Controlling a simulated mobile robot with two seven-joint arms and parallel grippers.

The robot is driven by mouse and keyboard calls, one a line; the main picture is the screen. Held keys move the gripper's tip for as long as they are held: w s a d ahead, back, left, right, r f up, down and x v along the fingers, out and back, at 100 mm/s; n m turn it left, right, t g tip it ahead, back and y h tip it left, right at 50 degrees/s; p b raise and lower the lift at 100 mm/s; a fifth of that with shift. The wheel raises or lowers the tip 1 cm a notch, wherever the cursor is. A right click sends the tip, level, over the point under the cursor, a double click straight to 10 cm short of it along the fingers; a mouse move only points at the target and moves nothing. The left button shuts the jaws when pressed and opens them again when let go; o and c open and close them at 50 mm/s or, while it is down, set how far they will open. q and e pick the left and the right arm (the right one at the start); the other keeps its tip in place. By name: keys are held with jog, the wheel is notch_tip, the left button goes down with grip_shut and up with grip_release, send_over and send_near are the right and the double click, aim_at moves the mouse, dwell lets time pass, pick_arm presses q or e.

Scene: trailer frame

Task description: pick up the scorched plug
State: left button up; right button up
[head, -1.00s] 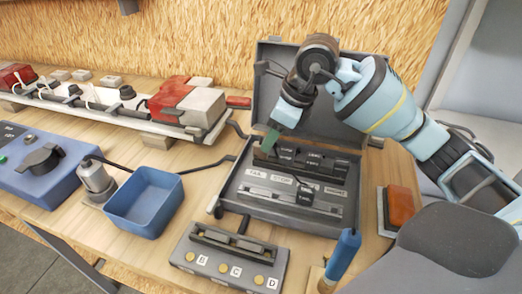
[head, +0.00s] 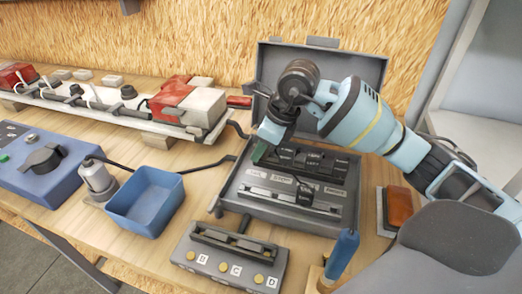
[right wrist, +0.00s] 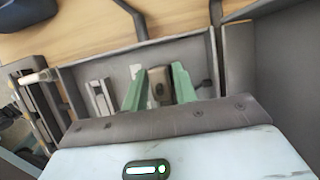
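My right gripper (head: 260,153) is at the left end of the dark slotted row inside the open grey case (head: 228,196). In the right wrist view its two green fingers (right wrist: 159,84) stand apart, one on each side of a small brownish-dark block (right wrist: 158,92). This block may be the scorched plug; I cannot tell for sure, nor whether the fingers touch it. A black plug-like piece (head: 304,195) sits farther right in the case's front row. My left gripper is not in view.
A blue open bin (head: 146,212) stands left of the case. A grey block lettered B, C and D (head: 222,266) lies in front. A blue-handled tool (head: 342,254) and an orange block (head: 399,207) are at the right. The raised case lid (head: 350,66) stands behind my gripper.

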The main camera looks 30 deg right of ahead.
grip_shut()
notch_tip(320, 180, up, 10)
dwell(0.5)
